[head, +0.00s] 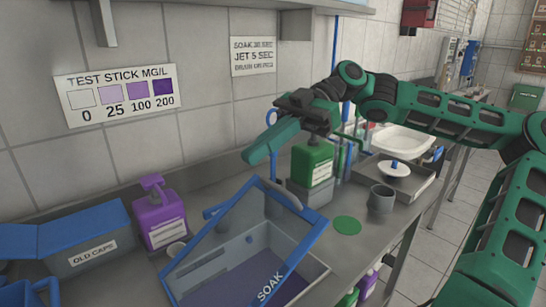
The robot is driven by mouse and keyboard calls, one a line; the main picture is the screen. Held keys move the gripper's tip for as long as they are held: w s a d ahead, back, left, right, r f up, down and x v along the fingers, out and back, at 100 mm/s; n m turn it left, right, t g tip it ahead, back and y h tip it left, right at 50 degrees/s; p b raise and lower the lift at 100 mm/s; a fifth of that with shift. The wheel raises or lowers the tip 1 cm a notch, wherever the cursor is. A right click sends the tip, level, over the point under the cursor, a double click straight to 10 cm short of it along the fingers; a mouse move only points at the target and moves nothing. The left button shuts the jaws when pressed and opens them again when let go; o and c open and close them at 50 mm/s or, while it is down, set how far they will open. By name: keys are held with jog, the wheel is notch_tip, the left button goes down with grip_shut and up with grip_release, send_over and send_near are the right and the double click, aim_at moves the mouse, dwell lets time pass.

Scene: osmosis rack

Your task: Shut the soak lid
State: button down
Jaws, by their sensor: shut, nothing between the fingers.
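The soak bin (318,272) is a grey box on the bench at the bottom centre, with purple liquid inside. Its lid (304,240) has a blue frame around a clear pane and stands raised at a slant over the bin. The word SOAK shows through or on the lid's near side; I cannot tell which. My gripper (250,156) has green fingers and is shut and empty. It hangs in front of the wall, above and behind the lid's top edge, apart from it in the picture.
A purple pump bottle (157,215) and a grey OLD CAPS box (88,252) with an open blue lid stand left. A green bottle (312,163), a grey cup (381,200), a green disc (347,224) and a tray (415,184) stand right. The wall is close behind.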

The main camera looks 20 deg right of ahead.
jog(key=s+a+r, duration=0.2)
jog(key=a, duration=0.1)
jog(key=shift+s+a+r, duration=0.2)
jog(key=shift+a+r, duration=0.1)
jog(key=c, duration=2.1)
grip_release()
jog(key=shift+s+a+r, duration=0.1)
jog(key=shift+a, duration=0.05)
jog(key=shift+o, duration=1.4)
jog(key=shift+r, duration=0.15)
jog(key=w+d+m+t+h, duration=0.55)
jog(key=d+m+h, duration=0.5)
jog(key=m, duration=0.75)
jog(key=shift+g+h, duration=0.35)
jog(key=shift+h, duration=0.4)
jog(key=shift+w+a+f, duration=0.1)
jog(key=shift+a+f, duration=0.25)
jog(key=shift+f, duration=1.45)
jog(key=shift+w+a+f, duration=0.1)
jog(key=shift+a+f, duration=0.3)
jog(key=shift+f, duration=1.4)
jog(key=shift+a+f, duration=0.35)
jog(key=shift+f, duration=1.45)
grip_shut()
